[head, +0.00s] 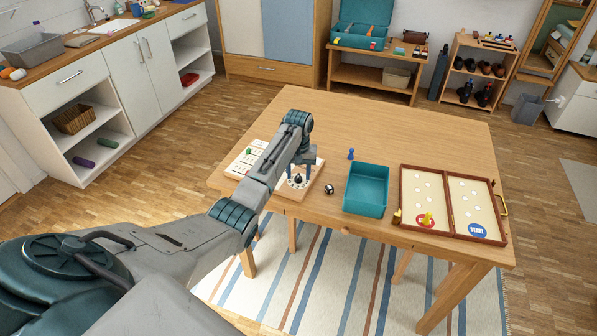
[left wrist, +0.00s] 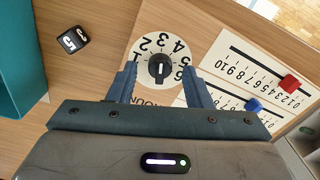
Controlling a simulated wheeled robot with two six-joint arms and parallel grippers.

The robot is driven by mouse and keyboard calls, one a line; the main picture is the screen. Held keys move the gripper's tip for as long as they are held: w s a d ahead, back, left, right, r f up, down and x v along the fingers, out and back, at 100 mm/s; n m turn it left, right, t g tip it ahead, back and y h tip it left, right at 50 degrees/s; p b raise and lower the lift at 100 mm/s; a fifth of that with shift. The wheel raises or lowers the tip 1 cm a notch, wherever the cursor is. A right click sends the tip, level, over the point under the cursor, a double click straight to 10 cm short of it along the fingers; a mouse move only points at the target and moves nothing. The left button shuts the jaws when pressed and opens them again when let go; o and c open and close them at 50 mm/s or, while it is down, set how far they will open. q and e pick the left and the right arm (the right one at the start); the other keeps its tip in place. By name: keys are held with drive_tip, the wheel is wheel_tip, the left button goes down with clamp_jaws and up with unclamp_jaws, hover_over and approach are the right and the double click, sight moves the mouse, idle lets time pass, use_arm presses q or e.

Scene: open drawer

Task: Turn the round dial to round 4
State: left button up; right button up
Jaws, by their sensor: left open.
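The round dial (left wrist: 147,79) is a white disc with numbers around a black knob (left wrist: 159,68), on a wooden board marked with "ROUND". It also shows in the head view (head: 298,184), on the table's left part. My left gripper (head: 302,173) points down over the dial. In the left wrist view its two blue fingers (left wrist: 159,75) are apart, one on each side of the knob, with a gap to it. Which number the knob points at is too small to tell surely; 4 is at the dial's upper right. My right gripper is not in view.
Score strips with a red slider (left wrist: 289,83) and a blue slider (left wrist: 253,105) lie beside the dial. A black die (head: 329,189), a teal tray (head: 366,208), a blue pawn (head: 351,154) and an open game board (head: 403,190) are to the right. The table's back is clear.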

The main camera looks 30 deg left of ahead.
use_arm(q)
drive_tip(key=shift+c, duration=0.3)
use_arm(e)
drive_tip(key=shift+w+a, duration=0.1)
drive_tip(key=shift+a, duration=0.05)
use_arm(q)
drive_tip(key=c, duration=0.9)
drive_tip(key=shift+m+p, duration=0.3)
drive_tip(key=shift+p, duration=0.1)
drive_tip(key=m+p, duration=0.2)
drive_tip(key=shift+r+m, duration=0.15)
drive_tip(key=shift+m, duration=0.15)
drive_tip(key=m+p, duration=0.2)
drive_tip(key=m, duration=0.1)
drive_tip(key=shift+m, duration=0.4)
drive_tip(key=shift+m+p, duration=0.3)
drive_tip(key=shift+p, duration=0.05)
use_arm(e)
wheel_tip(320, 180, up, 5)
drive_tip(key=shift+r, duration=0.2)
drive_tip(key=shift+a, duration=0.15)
